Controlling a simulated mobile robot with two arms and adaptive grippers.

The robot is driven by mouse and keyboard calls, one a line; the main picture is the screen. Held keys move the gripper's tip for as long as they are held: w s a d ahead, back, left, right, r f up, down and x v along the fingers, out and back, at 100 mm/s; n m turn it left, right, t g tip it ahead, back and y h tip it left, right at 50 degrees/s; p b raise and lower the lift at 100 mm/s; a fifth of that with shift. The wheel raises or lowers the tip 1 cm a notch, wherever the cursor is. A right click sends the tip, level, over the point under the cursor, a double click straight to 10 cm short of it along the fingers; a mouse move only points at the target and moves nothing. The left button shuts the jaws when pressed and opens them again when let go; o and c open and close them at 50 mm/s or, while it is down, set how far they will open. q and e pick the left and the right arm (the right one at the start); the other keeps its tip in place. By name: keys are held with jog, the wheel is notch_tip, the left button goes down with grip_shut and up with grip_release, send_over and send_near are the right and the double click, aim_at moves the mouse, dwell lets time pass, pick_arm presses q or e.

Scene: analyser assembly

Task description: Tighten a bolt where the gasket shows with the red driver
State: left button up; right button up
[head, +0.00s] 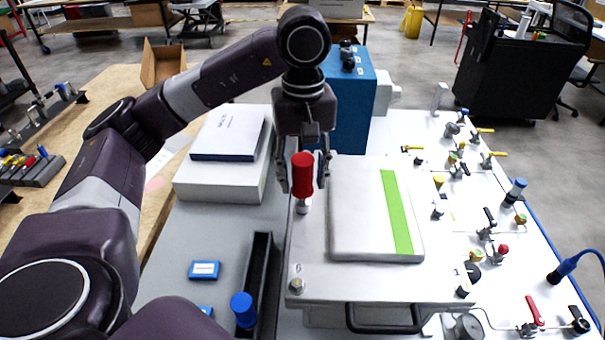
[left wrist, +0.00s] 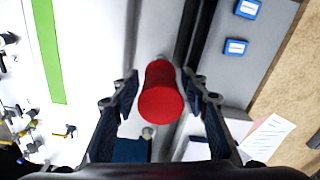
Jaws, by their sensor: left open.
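The red driver (head: 303,176) stands upright at the left edge of the light grey plate (head: 370,277), its metal lower end down at the plate. My left gripper (head: 303,180) is open, with its fingers on either side of the red handle. In the left wrist view the red driver (left wrist: 161,98) lies between the spread fingers, with a gap on each side. A bolt (head: 297,286) shows at the plate's front left corner and another (head: 463,291) at the front right. I cannot make out a gasket for certain. My right gripper is out of view.
A raised white cover with a green strip (head: 397,212) sits on the plate. A blue-handled driver (head: 243,309) stands in a black trough (head: 259,262). A blue box unit (head: 353,100) rises behind the gripper. Valves and fittings crowd the white panel (head: 450,220) at right.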

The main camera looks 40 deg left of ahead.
pick_arm(q)
jog(key=n, duration=0.8)
jog(key=shift+w+d, duration=0.1)
grip_shut()
